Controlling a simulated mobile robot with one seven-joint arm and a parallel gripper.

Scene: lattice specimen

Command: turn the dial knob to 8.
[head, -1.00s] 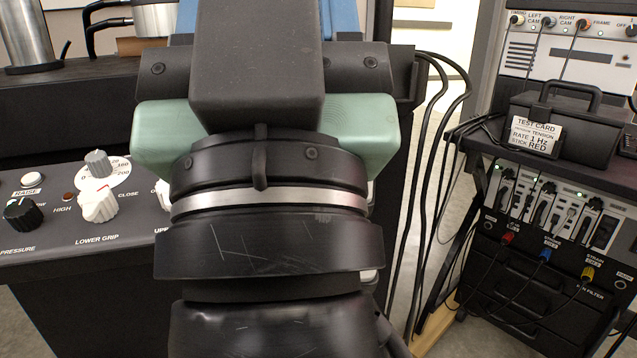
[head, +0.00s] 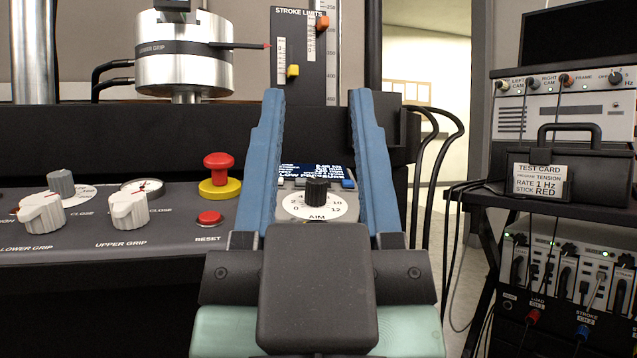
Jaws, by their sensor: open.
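The dial knob (head: 316,192) is small, black and ribbed. It stands on a white round scale (head: 322,212) marked AIM, where 0, 2, 10 and 12 can be read; the upper numbers are hidden behind the knob. I cannot tell which number it points to. My gripper (head: 316,97) is open, with its two long blue fingers pointing away from me. The knob shows between the fingers, and they do not visibly touch it. Just behind the knob is a small dark display (head: 316,172) with text, partly covered by the fingers.
Left of my gripper on the panel are a red emergency button (head: 217,170), a red reset button (head: 209,219) and white grip knobs (head: 128,210). A metal cylinder (head: 183,65) and a stroke limits plate (head: 297,50) stand behind. A black case (head: 570,170) and cables are right.

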